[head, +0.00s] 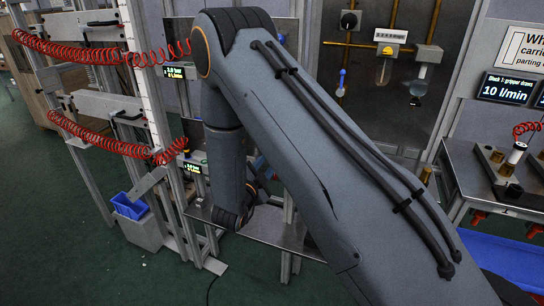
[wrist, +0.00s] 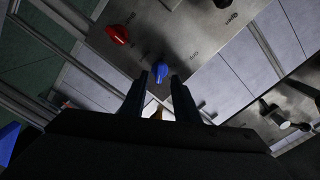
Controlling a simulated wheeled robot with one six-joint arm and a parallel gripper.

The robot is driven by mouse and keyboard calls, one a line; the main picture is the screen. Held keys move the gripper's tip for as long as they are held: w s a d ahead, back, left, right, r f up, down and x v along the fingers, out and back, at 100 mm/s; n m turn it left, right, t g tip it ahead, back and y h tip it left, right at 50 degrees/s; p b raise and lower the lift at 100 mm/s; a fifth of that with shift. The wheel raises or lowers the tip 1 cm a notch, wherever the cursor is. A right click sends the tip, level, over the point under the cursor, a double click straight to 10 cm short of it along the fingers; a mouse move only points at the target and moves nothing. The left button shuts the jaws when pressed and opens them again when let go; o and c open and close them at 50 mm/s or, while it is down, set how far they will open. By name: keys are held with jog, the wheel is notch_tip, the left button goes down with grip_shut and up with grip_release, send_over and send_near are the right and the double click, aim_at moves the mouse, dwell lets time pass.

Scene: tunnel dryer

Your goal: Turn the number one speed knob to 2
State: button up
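In the wrist view a blue knob (wrist: 160,71) sits on a grey metal panel (wrist: 192,30), just beyond my fingertips and lined up with the gap between them. A red knob (wrist: 117,34) is on the same panel, up and to the left. My gripper is hidden in the head view.
In the head view my arm covers the middle. A metal frame with red coiled hoses (head: 92,57) and a blue bin (head: 131,206) stand at left. A bench (head: 470,172) is at right. Green floor is clear at lower left.

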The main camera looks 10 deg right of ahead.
jog(key=shift+p+x, duration=0.3)
jog(key=shift+x, duration=1.55)
grip_shut()
jog(key=n, duration=2.3)
jog(key=shift+r+p, duration=0.15)
jog(key=shift+p, duration=0.25)
jog(key=shift+a, duration=0.1)
